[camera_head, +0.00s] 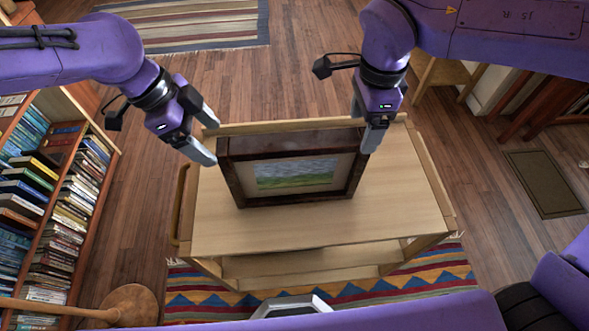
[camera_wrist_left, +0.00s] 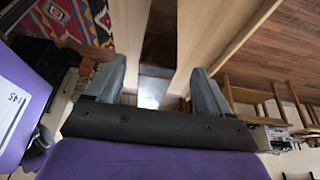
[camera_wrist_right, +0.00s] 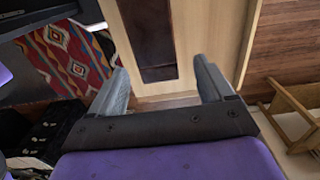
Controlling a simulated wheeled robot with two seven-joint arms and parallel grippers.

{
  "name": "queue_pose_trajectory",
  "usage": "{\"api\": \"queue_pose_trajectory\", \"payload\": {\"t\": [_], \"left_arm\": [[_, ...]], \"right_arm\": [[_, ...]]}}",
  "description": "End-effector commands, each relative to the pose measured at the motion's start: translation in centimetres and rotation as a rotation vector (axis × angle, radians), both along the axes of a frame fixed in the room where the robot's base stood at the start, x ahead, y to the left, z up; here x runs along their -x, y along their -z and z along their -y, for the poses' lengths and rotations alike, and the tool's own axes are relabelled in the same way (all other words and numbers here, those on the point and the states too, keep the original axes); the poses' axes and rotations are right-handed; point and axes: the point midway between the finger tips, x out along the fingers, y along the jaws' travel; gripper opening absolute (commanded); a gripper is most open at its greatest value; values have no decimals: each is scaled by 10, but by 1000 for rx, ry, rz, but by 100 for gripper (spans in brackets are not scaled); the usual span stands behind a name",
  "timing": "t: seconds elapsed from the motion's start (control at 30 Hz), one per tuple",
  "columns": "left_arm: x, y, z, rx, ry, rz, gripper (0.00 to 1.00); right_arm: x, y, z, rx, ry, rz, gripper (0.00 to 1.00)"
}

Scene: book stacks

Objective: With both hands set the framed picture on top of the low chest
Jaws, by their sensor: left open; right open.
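The framed picture (camera_head: 296,173), a green landscape in a thick dark brown frame, stands on the top of a pale wooden cart. My left gripper (camera_head: 208,138) is open at the frame's left side. In the left wrist view the dark frame edge (camera_wrist_left: 158,40) lies between its fingers (camera_wrist_left: 157,80), with gaps on both sides. My right gripper (camera_head: 371,140) is open at the frame's right side. In the right wrist view the frame edge (camera_wrist_right: 147,35) shows between its spread fingers (camera_wrist_right: 162,72), nearer the left one. I cannot identify the low chest in these views.
The cart (camera_head: 400,205) has a lower shelf and a raised back edge; its top is bare in front of the picture. A full bookcase (camera_head: 62,190) stands at left. A striped rug (camera_head: 205,25) lies behind and a patterned rug (camera_head: 345,290) under the cart's front.

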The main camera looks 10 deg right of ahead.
Motion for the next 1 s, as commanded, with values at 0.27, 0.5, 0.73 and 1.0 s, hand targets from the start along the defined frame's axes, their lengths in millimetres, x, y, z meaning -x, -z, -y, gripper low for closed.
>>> {"api": "queue_pose_trajectory", "payload": {"t": [0.27, 0.5, 0.73, 1.0], "left_arm": [[1, 49, 21, -3, 4, -3, 81], [0, 66, 28, -1, 3, 0, 81], [0, 67, 29, -1, 3, 1, 81], [0, 67, 28, -1, 3, 1, 6]], "right_arm": [[1, 52, 1, 0, 2, -2, 81], [1, 71, 1, 0, 3, 0, 81], [1, 72, 1, 0, 4, 1, 81], [0, 72, 1, 0, 4, 1, 6]]}}
